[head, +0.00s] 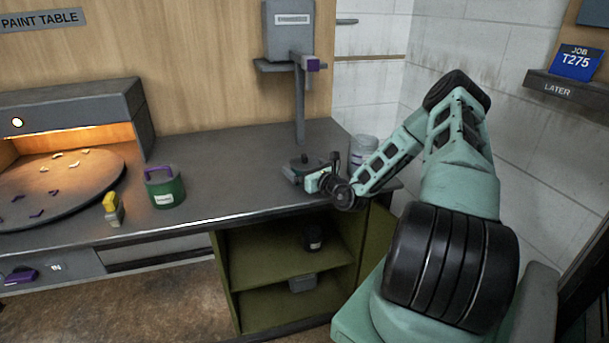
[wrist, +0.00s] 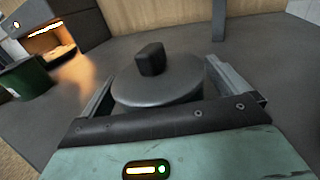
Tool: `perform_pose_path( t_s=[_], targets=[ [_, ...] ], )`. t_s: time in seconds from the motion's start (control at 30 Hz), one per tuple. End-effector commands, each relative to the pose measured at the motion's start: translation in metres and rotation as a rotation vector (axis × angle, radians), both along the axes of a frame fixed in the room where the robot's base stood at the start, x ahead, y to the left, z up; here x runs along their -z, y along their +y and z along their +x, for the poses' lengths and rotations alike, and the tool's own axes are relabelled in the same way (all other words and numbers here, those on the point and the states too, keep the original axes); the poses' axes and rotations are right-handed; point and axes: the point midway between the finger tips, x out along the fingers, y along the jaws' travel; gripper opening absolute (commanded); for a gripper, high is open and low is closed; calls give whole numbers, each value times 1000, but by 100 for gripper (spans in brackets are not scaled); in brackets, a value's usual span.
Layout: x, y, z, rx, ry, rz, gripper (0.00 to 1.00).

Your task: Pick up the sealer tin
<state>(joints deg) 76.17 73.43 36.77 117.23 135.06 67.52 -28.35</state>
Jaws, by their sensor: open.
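No label that I can read says sealer, so I cannot tell which tin is meant. A grey round lid or disc (wrist: 165,85) with a black knob (wrist: 150,60) lies between the fingers of my open gripper (wrist: 168,90) in the wrist view. In the head view my gripper (head: 312,180) is at this dark knobbed thing (head: 303,162) on the table; contact cannot be told. A green tin (head: 165,190) with a purple handle stands left on the table; part of it shows in the wrist view (wrist: 25,80). A pale tin (head: 363,148) stands behind my arm, partly hidden.
A lit booth with a round turntable (head: 60,190) holds small pieces at left. A grey post (head: 299,105) rises behind the knobbed thing. The green shelf (head: 280,250) below holds a black jar (head: 313,236) and grey box.

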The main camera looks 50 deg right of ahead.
Motion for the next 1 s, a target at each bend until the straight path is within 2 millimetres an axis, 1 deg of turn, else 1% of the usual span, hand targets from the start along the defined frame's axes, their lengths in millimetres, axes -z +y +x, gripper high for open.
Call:
perform_pose_path(
  t_s=[0.07,0.1,0.17,0.2,0.27,0.3,0.57,0.73,0.87,1.0],
  targets=[
    [0,0,0,0,0,0,99],
    [0,0,0,0,0,0,96],
    [0,0,0,0,0,0,80],
    [0,0,0,0,0,0,69],
    [0,0,0,0,0,0,52],
    [0,0,0,0,0,0,42],
    [-1,0,0,-1,-2,-1,42],
    [-10,0,0,-1,-3,-3,42],
    [-27,0,0,-2,-4,-6,42],
    [-53,0,0,-2,-3,-8,42]
  ],
)
